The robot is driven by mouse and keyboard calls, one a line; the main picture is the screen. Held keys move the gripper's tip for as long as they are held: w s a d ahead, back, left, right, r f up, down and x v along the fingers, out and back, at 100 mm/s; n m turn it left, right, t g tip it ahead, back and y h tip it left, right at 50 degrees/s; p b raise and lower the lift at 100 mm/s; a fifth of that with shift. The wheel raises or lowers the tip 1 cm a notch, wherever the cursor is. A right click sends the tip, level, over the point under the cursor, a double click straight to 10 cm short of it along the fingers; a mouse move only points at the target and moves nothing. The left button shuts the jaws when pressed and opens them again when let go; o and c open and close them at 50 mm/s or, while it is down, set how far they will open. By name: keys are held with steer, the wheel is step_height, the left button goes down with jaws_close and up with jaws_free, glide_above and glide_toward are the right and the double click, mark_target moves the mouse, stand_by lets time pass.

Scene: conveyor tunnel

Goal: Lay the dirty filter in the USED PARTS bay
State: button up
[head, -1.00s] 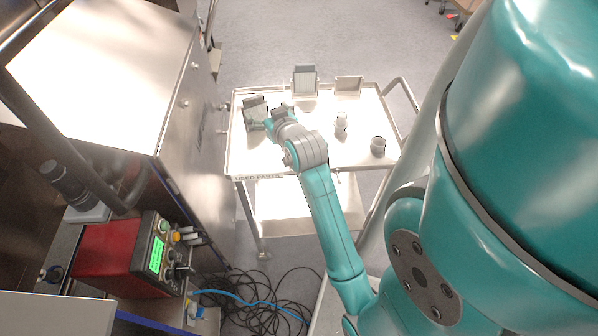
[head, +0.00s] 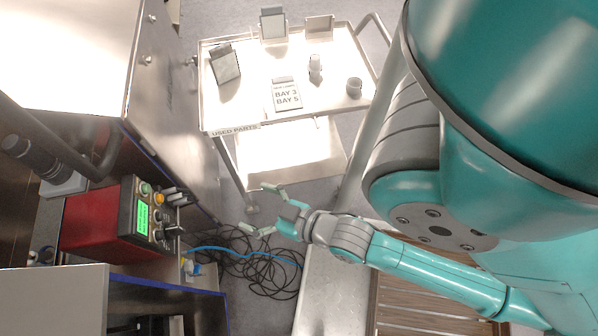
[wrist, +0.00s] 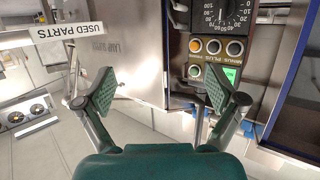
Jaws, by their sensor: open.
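A dark-faced filter with a grey frame (head: 225,66) lies tilted at the left end of the white cart top (head: 240,108), above the USED PARTS label (head: 235,131). The label also shows in the wrist view (wrist: 70,31). My gripper (head: 256,209) is open and empty, well below and in front of the cart, over the cables. In the wrist view its two green pads (wrist: 160,90) are spread wide with nothing between them. I cannot tell from here how dirty the filter is.
The cart also holds a pale-faced framed part (head: 273,25), a small tray (head: 319,27), a BAY 3 / BAY 5 sign (head: 287,95), a small bottle-like item (head: 315,68) and a dark cup (head: 354,87). A red control box (head: 100,220) stands left; cables (head: 255,262) lie on the floor.

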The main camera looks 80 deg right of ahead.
steer(key=s+a+r+n+y, duration=0.2)
steer(key=s+a, duration=0.3)
steer(key=s, duration=0.5)
steer(key=shift+s+a+r+n+y, duration=0.35)
steer(key=shift+r+y, duration=0.2)
steer(key=shift+y, duration=0.25)
